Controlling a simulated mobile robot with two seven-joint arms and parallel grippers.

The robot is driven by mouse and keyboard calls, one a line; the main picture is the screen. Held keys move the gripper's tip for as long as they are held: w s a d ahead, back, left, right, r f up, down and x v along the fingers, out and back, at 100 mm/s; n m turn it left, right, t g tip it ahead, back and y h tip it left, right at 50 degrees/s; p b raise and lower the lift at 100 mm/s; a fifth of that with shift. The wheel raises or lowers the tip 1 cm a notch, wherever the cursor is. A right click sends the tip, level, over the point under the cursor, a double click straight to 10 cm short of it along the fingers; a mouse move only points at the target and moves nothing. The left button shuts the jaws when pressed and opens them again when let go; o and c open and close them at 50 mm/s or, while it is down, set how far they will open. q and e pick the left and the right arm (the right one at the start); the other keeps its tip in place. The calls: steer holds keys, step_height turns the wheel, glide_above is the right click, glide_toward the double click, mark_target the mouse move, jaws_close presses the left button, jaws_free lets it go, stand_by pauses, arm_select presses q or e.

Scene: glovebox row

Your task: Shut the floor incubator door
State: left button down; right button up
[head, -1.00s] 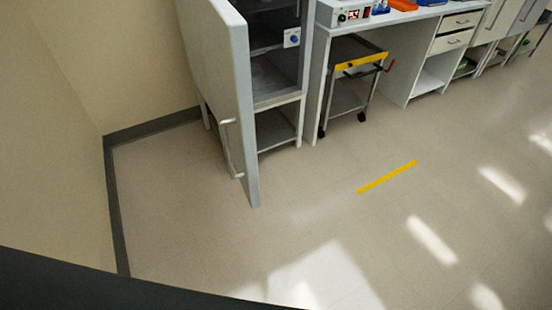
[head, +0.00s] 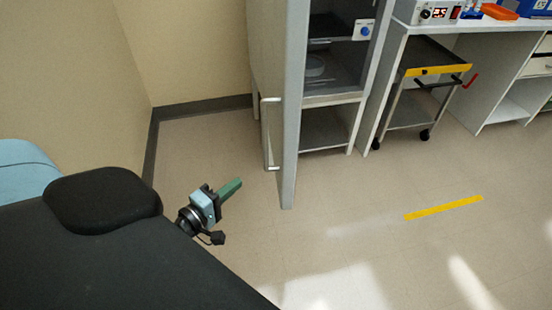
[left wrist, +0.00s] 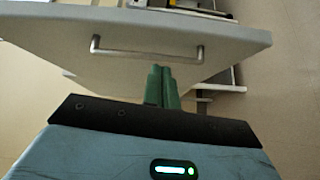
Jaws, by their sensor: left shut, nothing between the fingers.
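The incubator door (head: 292,110) stands wide open, swung out toward me, with its edge facing my head camera. Its bar handle (head: 265,135) is on the left face. The open incubator (head: 333,85) shows shelves inside, to the right of the door. My left gripper (head: 230,187) is shut and empty, low and to the left of the door, apart from it. In the left wrist view the closed green fingers (left wrist: 162,86) point at the door's face (left wrist: 230,45), just below the handle (left wrist: 145,53). My right gripper is not in view.
A wall with dark skirting (head: 205,107) closes off the left side. A cart with a yellow edge (head: 435,71) stands under the bench (head: 397,40) right of the incubator. The floor in front is clear, with a yellow tape strip (head: 443,208).

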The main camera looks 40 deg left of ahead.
arm_select(q)
steer(key=w+a+r+n, duration=0.1)
steer(key=w+a+n, duration=0.1)
glide_toward(281, 145)
steer(key=w+a, duration=0.3)
steer(key=shift+w+d+f+y+p, duration=0.15)
steer(key=shift+w+d+y+p, duration=0.25)
steer(key=shift+w+d, duration=0.65)
steer(key=shift+w+d+f, duration=0.15)
steer(key=shift+w+d, duration=0.35)
steer(key=shift+d, duration=0.05)
